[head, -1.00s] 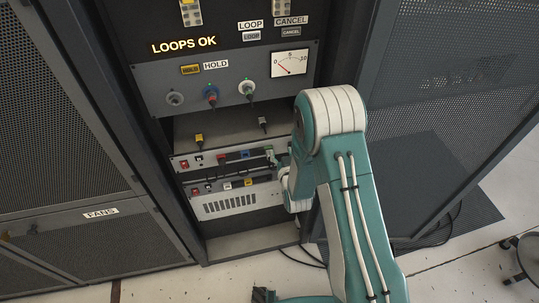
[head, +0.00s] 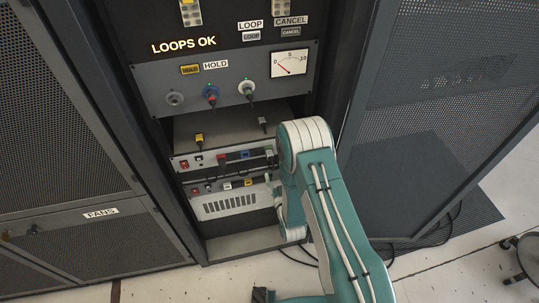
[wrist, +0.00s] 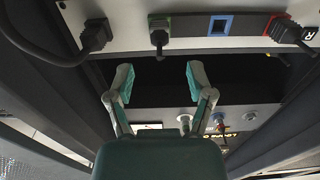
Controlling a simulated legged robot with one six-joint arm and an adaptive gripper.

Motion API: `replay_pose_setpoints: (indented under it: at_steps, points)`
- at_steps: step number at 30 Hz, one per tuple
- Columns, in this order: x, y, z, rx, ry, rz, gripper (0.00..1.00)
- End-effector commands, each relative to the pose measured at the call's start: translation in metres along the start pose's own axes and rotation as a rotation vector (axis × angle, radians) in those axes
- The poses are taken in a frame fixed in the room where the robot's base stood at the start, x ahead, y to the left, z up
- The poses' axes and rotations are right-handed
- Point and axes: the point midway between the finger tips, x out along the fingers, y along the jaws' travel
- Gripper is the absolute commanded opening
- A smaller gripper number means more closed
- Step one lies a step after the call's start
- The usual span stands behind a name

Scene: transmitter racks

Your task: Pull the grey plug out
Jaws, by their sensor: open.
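A dark grey plug (wrist: 159,38) sits in a green-framed socket in the wrist view, its cord hanging from its end. The green socket (head: 268,151) also shows at the right end of the upper strip in the head view. My gripper (wrist: 159,68) is open and empty. Its two fingers stand wide apart, one on each side of the plug's line, with the plug beyond the tips and apart from them. In the head view my arm covers most of the gripper, close in front of the strips.
Beside the plug are a black plug (wrist: 95,35), an empty blue socket (wrist: 220,25) and a red-framed socket with a black plug (wrist: 287,30). A lower strip (head: 227,186) sits below. The open rack door (head: 440,120) stands to the right.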

Motion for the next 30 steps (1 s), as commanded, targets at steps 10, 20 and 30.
replay_pose_setpoints:
  at_steps: [10, 20, 30]
  points:
    - [0.043, 0.000, -0.001, 0.000, 0.003, 0.000, 0.69]
    - [0.078, 0.000, 0.000, 0.000, 0.001, 0.000, 0.69]
    - [0.085, 0.000, 0.000, 0.000, -0.001, 0.000, 0.69]
